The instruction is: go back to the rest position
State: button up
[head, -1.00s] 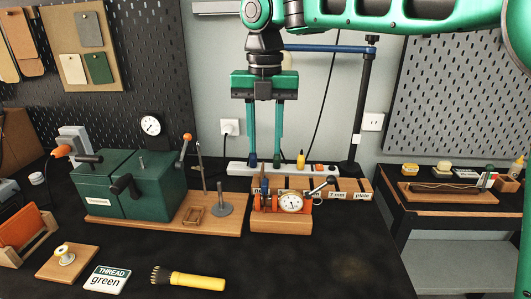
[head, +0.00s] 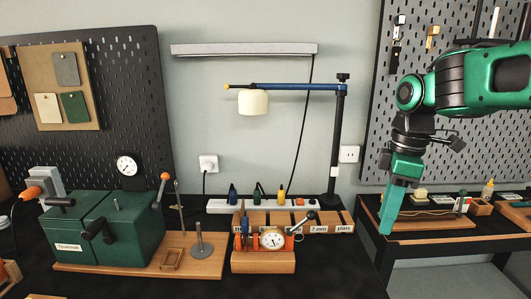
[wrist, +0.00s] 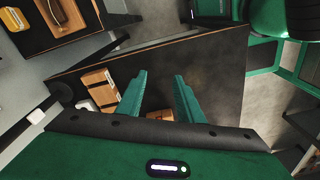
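My gripper (head: 388,228) hangs at the right of the head view, fingers pointing down, in front of the side bench. It is seen edge-on there. In the wrist view my gripper (wrist: 158,82) shows two green fingers apart with nothing between them. It touches nothing that I can see. The stamping press with its dial gauge (head: 271,239) stands on a wooden base on the black bench, well to the left of my gripper.
A green machine (head: 110,230) stands at the left on a wooden board. A lamp post (head: 337,150) rises behind the press. The side bench (head: 445,238) at the right carries a wooden tray and small bottles. Pegboards line the wall.

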jog(key=s+d+f+m, duration=0.5)
jog(key=s+d+m, duration=0.2)
jog(key=s+m, duration=0.3)
jog(key=s+d+f+m, duration=0.6)
jog(key=s+d+m, duration=0.1)
jog(key=s+m, duration=0.2)
jog(key=shift+s+d+m+h, duration=0.3)
jog(key=shift+s+d+m, duration=0.1)
jog(key=shift+s, duration=0.45)
jog(key=shift+w+f, duration=0.2)
jog(key=shift+w, duration=0.45)
